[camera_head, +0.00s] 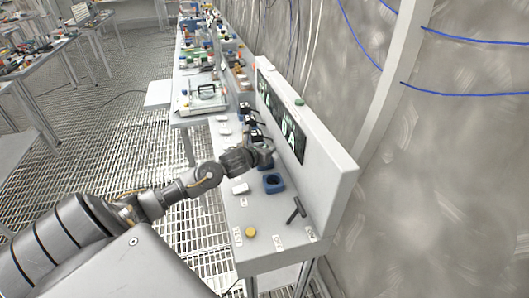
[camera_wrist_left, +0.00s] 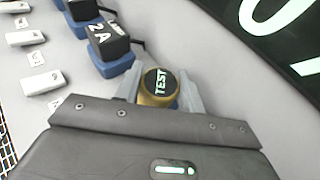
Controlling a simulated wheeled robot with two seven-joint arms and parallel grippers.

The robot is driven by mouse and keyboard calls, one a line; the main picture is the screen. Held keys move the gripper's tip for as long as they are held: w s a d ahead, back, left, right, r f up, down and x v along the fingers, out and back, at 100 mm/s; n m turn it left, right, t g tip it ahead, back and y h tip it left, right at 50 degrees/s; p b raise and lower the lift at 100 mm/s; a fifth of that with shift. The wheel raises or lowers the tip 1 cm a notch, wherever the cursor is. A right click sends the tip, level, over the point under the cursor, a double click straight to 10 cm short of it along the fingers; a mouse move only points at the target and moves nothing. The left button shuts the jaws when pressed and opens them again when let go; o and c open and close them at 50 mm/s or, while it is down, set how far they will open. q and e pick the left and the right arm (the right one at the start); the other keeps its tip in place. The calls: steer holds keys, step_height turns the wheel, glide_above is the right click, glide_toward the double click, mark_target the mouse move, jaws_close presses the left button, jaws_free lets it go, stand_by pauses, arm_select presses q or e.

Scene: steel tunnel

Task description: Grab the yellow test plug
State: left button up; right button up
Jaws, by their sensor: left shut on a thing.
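The yellow test plug (camera_wrist_left: 144,99), with a black top lettered TEST, shows in the left wrist view between the two fingers of my left gripper (camera_wrist_left: 160,95). The fingers are shut on its sides. In the head view my left gripper (camera_head: 264,152) is over the grey bench, near its upright panel. There the gripper hides the plug, and I cannot tell whether the plug is lifted clear of what is under it. My right gripper is in neither view.
A blue socket block (camera_head: 274,183) sits just nearer on the bench. Black plugs in blue blocks (camera_wrist_left: 110,48) stand beyond the gripper, with white switches (camera_wrist_left: 41,82) alongside. A yellow button (camera_head: 251,232) and a dark lever (camera_head: 296,210) are at the near end. The upright panel (camera_head: 330,170) bounds the right side.

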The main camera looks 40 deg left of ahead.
arm_select(q)
step_height(320, 180, up, 3)
steer(key=shift+f+b, duration=0.2)
steer(key=shift+b, duration=0.15)
steer(key=s+d+r+p, duration=0.2)
steer(key=s+d+r, duration=0.4)
steer(key=s+r, duration=0.3)
steer(key=v, duration=0.3)
steer(key=shift+s+f, duration=0.25)
steer(key=shift+s, duration=0.15)
